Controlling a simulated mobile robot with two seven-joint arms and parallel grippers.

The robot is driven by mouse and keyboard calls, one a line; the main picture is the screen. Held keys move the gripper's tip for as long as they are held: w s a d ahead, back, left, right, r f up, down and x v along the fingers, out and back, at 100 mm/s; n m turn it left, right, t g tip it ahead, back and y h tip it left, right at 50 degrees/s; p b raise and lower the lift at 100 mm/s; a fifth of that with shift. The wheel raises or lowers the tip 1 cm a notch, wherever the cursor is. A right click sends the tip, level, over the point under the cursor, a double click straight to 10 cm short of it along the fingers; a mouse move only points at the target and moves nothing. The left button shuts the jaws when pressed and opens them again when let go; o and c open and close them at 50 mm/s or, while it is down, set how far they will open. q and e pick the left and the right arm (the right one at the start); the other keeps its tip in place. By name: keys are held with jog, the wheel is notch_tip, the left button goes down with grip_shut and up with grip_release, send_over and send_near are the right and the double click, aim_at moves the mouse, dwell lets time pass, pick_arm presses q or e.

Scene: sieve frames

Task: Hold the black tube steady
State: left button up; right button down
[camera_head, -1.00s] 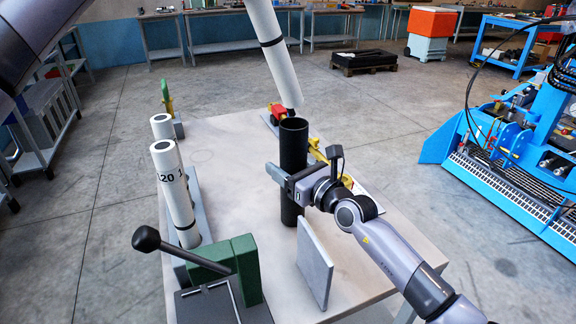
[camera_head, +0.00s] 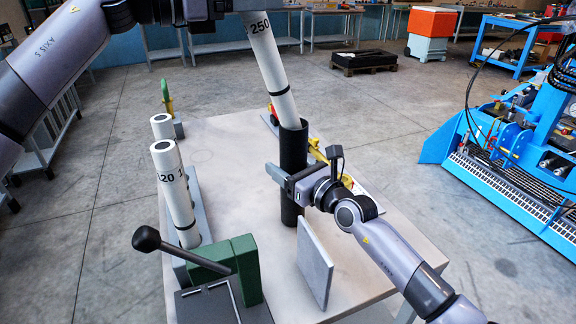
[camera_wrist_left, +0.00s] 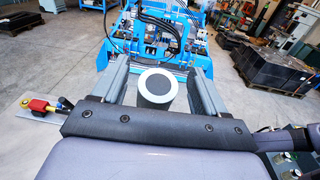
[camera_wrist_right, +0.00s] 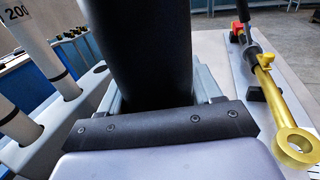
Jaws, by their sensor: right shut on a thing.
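The black tube (camera_head: 293,150) stands upright on the table. My right gripper (camera_head: 288,182) is shut around its middle; the right wrist view shows the tube (camera_wrist_right: 150,45) between the fingers. A long white tube (camera_head: 268,60) marked 250 leans down from the top edge. Its lower end is at the black tube's mouth and seems to be just inside it. My left gripper (camera_wrist_left: 160,78) is shut on this white tube near its upper end. The left wrist view shows the tube's ringed end (camera_wrist_left: 157,88) between the fingers. The left fingers are mostly cut off in the head view.
Two white tubes (camera_head: 175,190) stand in a grey rack at the left of the table (camera_head: 240,150). A green lever device (camera_head: 240,268) is at the front. A grey upright plate (camera_head: 314,262) stands near my right arm. Yellow and red tools lie behind the black tube.

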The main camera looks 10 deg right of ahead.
pick_arm(q)
jog(key=shift+a, duration=0.1)
jog(key=v, duration=1.1)
jog(key=shift+a, duration=0.4)
jog(key=shift+s, duration=0.15)
pick_arm(e)
jog(key=shift+c, duration=0.6)
grip_release()
jog(key=v, duration=1.2)
